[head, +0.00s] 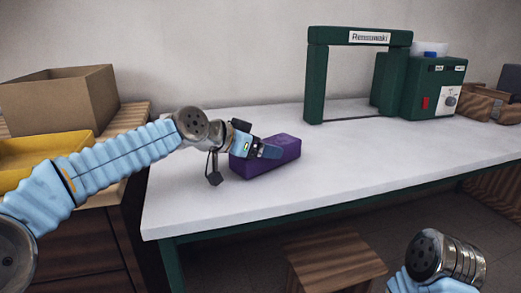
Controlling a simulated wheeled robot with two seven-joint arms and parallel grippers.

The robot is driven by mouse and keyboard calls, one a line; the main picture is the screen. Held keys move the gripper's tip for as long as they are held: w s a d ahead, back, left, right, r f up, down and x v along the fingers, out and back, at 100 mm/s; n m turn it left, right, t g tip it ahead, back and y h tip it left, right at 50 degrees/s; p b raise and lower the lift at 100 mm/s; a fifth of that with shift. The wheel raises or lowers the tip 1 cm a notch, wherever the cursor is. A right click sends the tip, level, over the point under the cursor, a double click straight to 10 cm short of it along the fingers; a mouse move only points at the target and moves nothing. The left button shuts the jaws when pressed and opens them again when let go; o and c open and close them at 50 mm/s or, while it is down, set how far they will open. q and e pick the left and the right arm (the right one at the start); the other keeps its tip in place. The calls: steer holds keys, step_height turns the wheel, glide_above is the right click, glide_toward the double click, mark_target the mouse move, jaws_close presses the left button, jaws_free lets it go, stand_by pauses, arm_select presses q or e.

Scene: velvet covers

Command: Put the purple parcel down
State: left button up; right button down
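The purple parcel (283,155) is a box at the left part of the white-topped table (340,160). It looks to be at the tabletop, but I cannot tell whether its underside touches. My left gripper (268,151) reaches in from the left and lies against the parcel's near side and top. One dark finger shows in front of the parcel; the other side of the grip is hidden, so I cannot tell whether it is clamped. Only part of my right arm shows at the bottom right; its gripper is out of view.
A green frame (316,85) with a name sign and a green machine (435,92) stand at the table's back. Wooden boxes (475,103) sit at the far right. A cardboard box (62,100) and a yellow tray (45,152) are at left. A wooden stool (333,262) stands in front. The table's middle is clear.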

arm_select(q)
steer(key=shift+f, duration=0.15)
steer(key=shift+f, duration=0.15)
steer(key=o, duration=1.2)
steer(key=shift+o, duration=0.2)
steer(key=shift+r, duration=0.2)
steer(key=b+v, duration=0.2)
steer(key=v, duration=1)
steer(key=shift+s+f, duration=0.1)
